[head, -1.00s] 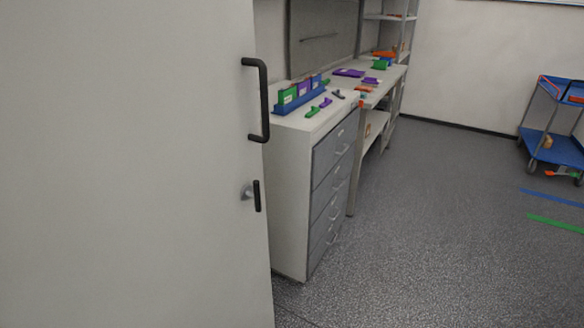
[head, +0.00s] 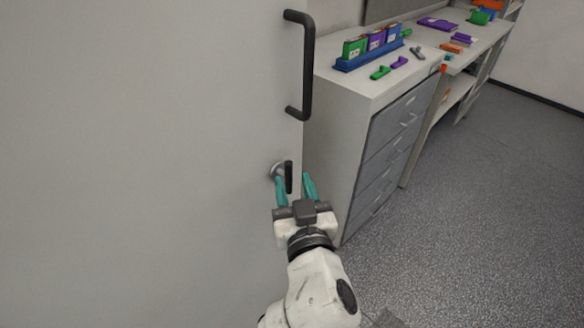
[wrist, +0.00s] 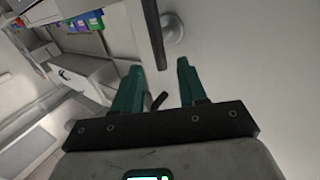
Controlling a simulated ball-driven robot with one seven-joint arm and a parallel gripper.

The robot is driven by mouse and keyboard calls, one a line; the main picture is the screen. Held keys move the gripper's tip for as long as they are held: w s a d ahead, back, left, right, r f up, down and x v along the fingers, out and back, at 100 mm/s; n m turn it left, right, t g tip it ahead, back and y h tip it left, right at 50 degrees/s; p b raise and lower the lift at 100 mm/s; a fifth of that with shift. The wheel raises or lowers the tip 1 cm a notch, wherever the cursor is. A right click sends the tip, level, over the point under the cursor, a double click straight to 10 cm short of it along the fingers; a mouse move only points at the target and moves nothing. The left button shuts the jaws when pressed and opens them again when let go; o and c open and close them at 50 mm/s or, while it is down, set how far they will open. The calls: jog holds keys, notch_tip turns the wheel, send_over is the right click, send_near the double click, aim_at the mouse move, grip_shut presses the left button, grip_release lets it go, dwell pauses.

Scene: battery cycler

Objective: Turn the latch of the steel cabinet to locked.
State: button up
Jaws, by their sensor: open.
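The steel cabinet's pale door (head: 150,150) fills the left of the head view. Its latch (head: 289,177) is a short black lever on a round metal base, standing upright below the long handle. My gripper (head: 295,182) is open, with its teal fingers just below and around the lever's lower part in the head view. I cannot tell whether they touch it. In the wrist view, the lever (wrist: 155,36) and its round base lie beyond the fingertips of my gripper (wrist: 158,75), level with the gap between them. Nothing is held.
The long black handle (head: 308,65) juts from the door above the latch. A grey drawer unit (head: 335,150) stands close on the right, with a blue rack (head: 365,58) and small parts on top. A workbench runs behind it. The floor (head: 470,200) at the right is clear.

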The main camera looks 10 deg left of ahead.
aim_at(289, 171)
jog(key=shift+x, duration=1.95)
grip_shut()
